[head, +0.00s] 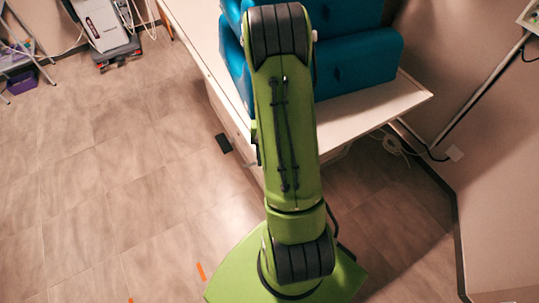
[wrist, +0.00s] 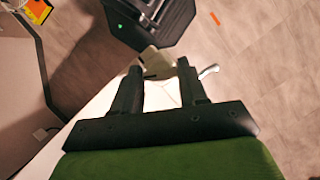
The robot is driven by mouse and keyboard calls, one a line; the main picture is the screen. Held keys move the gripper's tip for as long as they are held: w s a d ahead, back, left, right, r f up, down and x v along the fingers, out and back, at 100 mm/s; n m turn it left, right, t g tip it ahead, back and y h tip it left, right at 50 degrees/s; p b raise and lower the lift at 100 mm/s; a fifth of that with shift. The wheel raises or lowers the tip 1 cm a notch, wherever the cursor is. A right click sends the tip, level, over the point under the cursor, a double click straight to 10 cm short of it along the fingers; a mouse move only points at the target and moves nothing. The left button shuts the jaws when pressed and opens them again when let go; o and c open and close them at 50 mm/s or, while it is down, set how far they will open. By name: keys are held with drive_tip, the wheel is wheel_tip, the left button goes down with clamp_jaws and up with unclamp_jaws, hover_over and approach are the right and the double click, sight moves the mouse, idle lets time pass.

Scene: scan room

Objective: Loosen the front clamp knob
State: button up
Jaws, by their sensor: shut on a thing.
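My gripper (wrist: 157,68) shows in the wrist view, with its two dark fingers set apart around a pale, blocky piece (wrist: 156,62). This piece appears to be the front clamp knob, at the edge of a white surface; its full shape is hard to make out. A small pale curved handle or hook (wrist: 209,71) sticks out just right of the right finger. In the head view my green arm reaches up the picture over the white table (head: 376,109), and my gripper and the knob are hidden.
Blue padded blocks (head: 356,60) lie on the table. A white wheeled machine (head: 103,25) stands at the far left, near a purple box (head: 21,82). A cable (head: 393,144) lies by the right wall. The tiled floor (head: 100,180) at left is mostly clear.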

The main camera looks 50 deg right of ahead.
drive_tip(key=n+h, duration=0.1)
drive_tip(key=n, duration=0.2)
drive_tip(key=n+g+h, duration=0.1)
drive_tip(key=n, duration=0.2)
drive_tip(key=shift+w+a, duration=0.1)
drive_tip(key=shift+a, duration=0.05)
idle(0.6)
drive_tip(key=o, duration=1.1)
drive_tip(key=shift+c, duration=0.2)
drive_tip(key=p+v, duration=0.2)
drive_tip(key=v, duration=1.3)
drive_tip(key=shift+w+r+p, duration=0.2)
drive_tip(key=shift+r+p, duration=0.1)
drive_tip(key=shift+p, duration=0.1)
drive_tip(key=shift+a, duration=0.1)
